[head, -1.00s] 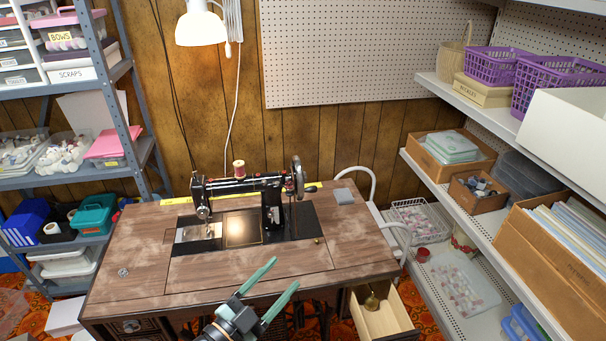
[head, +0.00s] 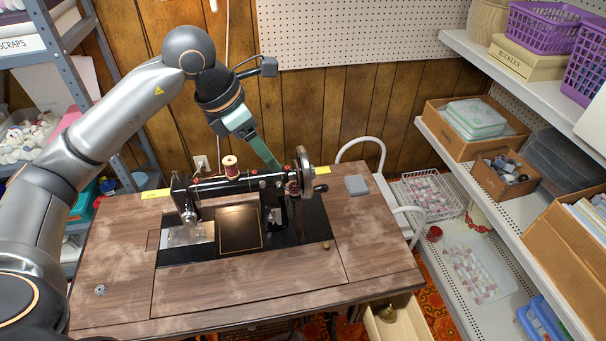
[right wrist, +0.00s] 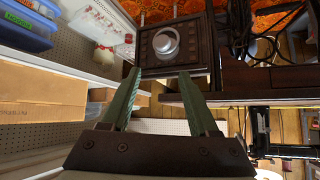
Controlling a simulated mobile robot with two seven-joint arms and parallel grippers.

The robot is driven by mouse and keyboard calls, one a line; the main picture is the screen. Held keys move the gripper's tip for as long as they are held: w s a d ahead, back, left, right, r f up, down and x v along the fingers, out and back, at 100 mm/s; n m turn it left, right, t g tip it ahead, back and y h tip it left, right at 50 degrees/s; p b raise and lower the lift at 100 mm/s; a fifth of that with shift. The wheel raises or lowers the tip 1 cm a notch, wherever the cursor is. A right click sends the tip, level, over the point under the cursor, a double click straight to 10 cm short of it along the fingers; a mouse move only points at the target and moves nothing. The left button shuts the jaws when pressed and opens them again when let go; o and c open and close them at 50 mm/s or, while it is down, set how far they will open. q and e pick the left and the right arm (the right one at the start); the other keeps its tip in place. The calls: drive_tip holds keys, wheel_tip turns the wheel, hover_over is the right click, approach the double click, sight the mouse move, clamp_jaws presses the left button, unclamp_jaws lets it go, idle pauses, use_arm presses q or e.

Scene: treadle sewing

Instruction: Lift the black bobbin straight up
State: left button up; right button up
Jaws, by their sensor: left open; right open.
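A black sewing machine (head: 245,184) stands on the wooden table (head: 225,290). A red thread spool (head: 230,167) stands upright on the machine.
A small metal disc (head: 101,290) and a brass knob (head: 326,246) are on the table. A grey box (head: 357,185) lies at its right. An open drawer (head: 398,322) sticks out at the front right. Shelves stand on both sides. The table's front is clear.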

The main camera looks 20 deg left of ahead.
use_arm(q)
approach(294, 186)
wheel_tip(294, 186, down, 3)
drive_tip(key=shift+w+d+p+x, duration=0.2)
drive_tip(key=shift+p+x, duration=0.3)
drive_tip(key=shift+x, duration=0.75)
drive_tip(key=shift+w+d+p+x, duration=0.15)
drive_tip(key=shift+p+x, duration=0.3)
drive_tip(key=shift+x, duration=0.85)
drive_tip(key=shift+a+r, duration=0.1)
drive_tip(key=shift+r, duration=0.15)
clamp_jaws()
